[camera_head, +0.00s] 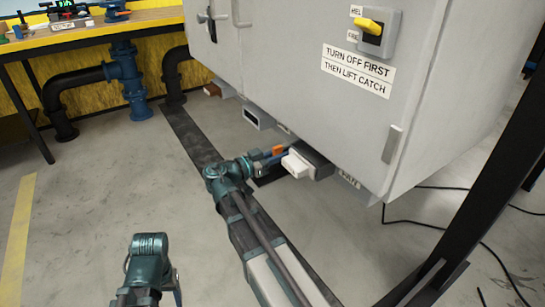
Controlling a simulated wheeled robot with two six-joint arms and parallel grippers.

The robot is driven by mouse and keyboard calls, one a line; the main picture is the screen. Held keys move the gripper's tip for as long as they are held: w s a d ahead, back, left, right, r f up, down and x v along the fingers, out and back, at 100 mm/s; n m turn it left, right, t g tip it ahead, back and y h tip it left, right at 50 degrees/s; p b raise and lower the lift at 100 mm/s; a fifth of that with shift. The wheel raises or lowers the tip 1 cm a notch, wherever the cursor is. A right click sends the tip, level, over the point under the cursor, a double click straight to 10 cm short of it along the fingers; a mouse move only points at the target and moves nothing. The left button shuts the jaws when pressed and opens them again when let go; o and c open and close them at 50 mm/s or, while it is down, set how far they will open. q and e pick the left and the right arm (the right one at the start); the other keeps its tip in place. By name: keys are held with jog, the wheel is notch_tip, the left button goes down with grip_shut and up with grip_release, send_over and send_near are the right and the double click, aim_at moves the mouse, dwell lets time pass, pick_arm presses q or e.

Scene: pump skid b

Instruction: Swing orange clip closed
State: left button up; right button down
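The small orange clip (278,150) shows under the lower edge of the grey cabinet, beside a white block-shaped connector (298,163) at a grey housing (317,164). My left arm's teal wrist (150,262) is at the bottom left, far from the clip. Its fingers are not clearly visible.
The grey cabinet (290,60) overhangs the clip and carries a yellow rotary switch (369,26) and a label (358,70) reading "TURN OFF FIRST THEN LIFT CATCH". A dark post (480,195) stands at right, with black cables on the floor. Open floor lies left.

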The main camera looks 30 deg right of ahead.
jog(key=shift+s+n, duration=0.15)
jog(key=shift+n, duration=0.65)
jog(key=shift+s+n, duration=0.15)
jog(key=shift+n, duration=0.65)
jog(key=c, duration=1.1)
grip_release()
